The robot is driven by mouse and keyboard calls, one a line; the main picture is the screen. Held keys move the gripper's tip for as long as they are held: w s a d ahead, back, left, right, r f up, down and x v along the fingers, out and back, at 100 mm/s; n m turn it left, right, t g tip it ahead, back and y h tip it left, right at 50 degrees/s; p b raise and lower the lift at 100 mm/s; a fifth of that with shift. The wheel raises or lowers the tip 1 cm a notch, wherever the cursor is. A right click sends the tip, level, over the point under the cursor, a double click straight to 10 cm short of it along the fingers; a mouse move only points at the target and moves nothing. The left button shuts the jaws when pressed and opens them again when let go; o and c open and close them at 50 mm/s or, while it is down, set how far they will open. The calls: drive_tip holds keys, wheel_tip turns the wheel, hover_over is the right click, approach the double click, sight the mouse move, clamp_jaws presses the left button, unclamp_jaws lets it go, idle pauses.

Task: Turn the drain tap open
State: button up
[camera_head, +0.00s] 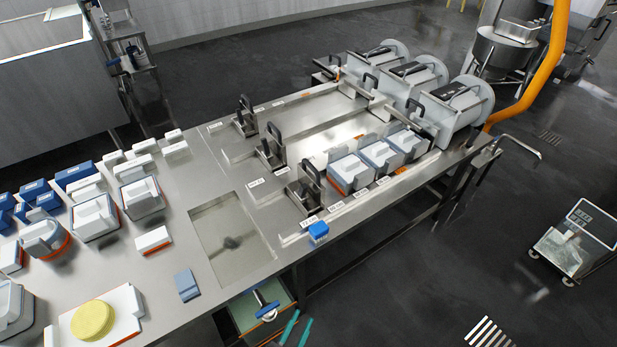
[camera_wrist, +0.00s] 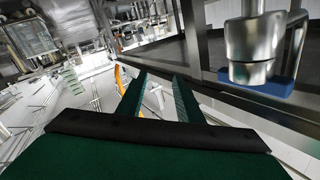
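The drain tap (camera_head: 268,311) is below the front edge of the steel table, under the sunken drain basin (camera_head: 222,240). Its blue handle shows at the tap in the head view. In the wrist view, a shiny metal tap body (camera_wrist: 254,45) hangs at the upper right, with a blue handle (camera_wrist: 278,88) beside and behind it. My gripper (camera_head: 293,328) has teal fingers and is just right of the tap in the head view. In the wrist view my gripper (camera_wrist: 160,82) has its fingers apart with nothing between them; the tap is to their right, not touching.
An open green-lined bin (camera_head: 247,314) stands under the tap. A dark table leg and rail (camera_head: 345,258) run to the right of it. A blue block (camera_head: 318,232) sits on the table edge above. Cheese moulds and presses (camera_head: 452,108) fill the tabletop.

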drive_tip(key=s+d+r+n+y, duration=0.1)
drive_tip(key=s+r+n+y, duration=0.2)
drive_tip(key=s+r, duration=0.9)
drive_tip(key=s+d+r+n+g+y, duration=0.1)
drive_tip(key=s+r+n+y, duration=0.3)
drive_tip(key=s+r, duration=0.8)
wheel_tip(320, 180, up, 7)
drive_tip(key=shift+d+f+n, duration=0.1)
drive_tip(key=shift+d+n, duration=0.35)
drive_tip(key=shift+n, duration=0.75)
